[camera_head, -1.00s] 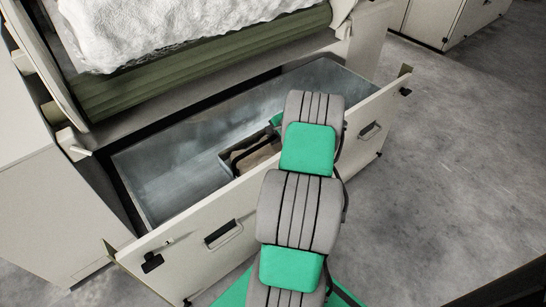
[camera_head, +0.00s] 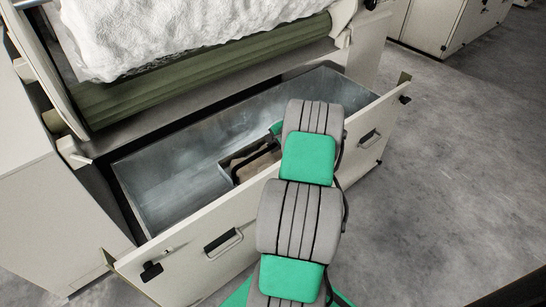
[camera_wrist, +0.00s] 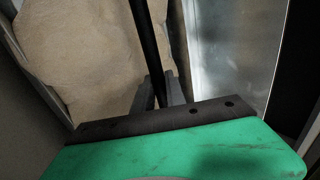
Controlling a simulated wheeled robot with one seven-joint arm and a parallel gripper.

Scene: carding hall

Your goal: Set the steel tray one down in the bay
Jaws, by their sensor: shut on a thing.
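The steel tray (camera_head: 226,173) is inside the open metal-lined bay (camera_head: 160,185), near the bay's front wall. It has a black bar handle and a tan load (camera_head: 258,166), which also shows in the wrist view (camera_wrist: 75,50). My gripper (camera_wrist: 158,92) is shut on the tray's black handle (camera_wrist: 147,40). In the head view my arm hides the gripper's fingers and the tray's right part. The front wall hides the tray's lower part. I cannot tell whether the tray touches the bay floor.
The bay's pale front panel (camera_head: 190,252) has handles and latches. Above the bay are a green roller (camera_head: 200,68) and a white fibre mass (camera_head: 180,30). Bare bay floor lies left of the tray. Grey concrete floor (camera_head: 455,160) is clear at the right.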

